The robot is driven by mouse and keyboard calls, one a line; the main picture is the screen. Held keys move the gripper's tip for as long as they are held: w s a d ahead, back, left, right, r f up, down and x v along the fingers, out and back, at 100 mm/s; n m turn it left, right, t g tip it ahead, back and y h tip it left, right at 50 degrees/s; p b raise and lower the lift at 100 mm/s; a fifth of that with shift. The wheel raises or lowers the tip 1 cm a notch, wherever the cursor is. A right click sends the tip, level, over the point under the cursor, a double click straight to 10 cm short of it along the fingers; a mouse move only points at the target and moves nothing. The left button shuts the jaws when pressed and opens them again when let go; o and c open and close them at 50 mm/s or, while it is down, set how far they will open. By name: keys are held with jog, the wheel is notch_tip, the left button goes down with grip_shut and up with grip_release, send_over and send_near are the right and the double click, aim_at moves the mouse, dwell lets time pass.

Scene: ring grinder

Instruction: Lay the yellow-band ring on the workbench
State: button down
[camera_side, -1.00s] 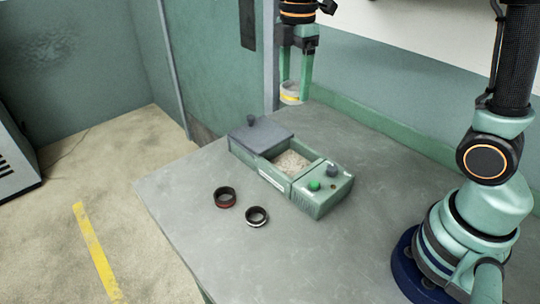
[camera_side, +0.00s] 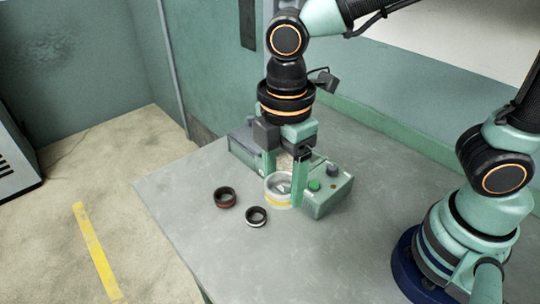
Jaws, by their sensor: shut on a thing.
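The yellow-band ring (camera_side: 279,203) is pale with a yellow stripe around its lower part. My gripper (camera_side: 283,185) points down and is shut on it, with one finger on each side. The ring is in front of the green grinder, low over the workbench (camera_side: 190,250); I cannot tell whether it touches the surface. It is just right of the white-band ring.
A dark red-band ring (camera_side: 225,197) and a dark white-band ring (camera_side: 256,217) lie on the bench. The green grinder (camera_side: 328,200) has a green button and a grey knob; my gripper partly hides it. The front of the bench is clear.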

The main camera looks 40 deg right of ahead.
notch_tip(320, 180, down, 17)
jog(key=shift+f, duration=0.1)
dwell(0.4)
grip_release()
jog(key=shift+f, duration=0.1)
notch_tip(320, 180, up, 12)
jog(key=f, duration=0.1)
jog(key=w+d+r+m+t, duration=0.1)
jog(key=d+r+m+t, duration=0.1)
jog(key=d+r+m, duration=0.4)
jog(key=w+d+r+m+t, duration=0.2)
jog(key=d+r+m+t, duration=0.1)
jog(key=d+r+m, duration=0.4)
jog(key=shift+w+d+m+t, duration=0.3)
jog(key=shift+d+m, duration=1.6)
jog(key=shift+d, duration=1.15)
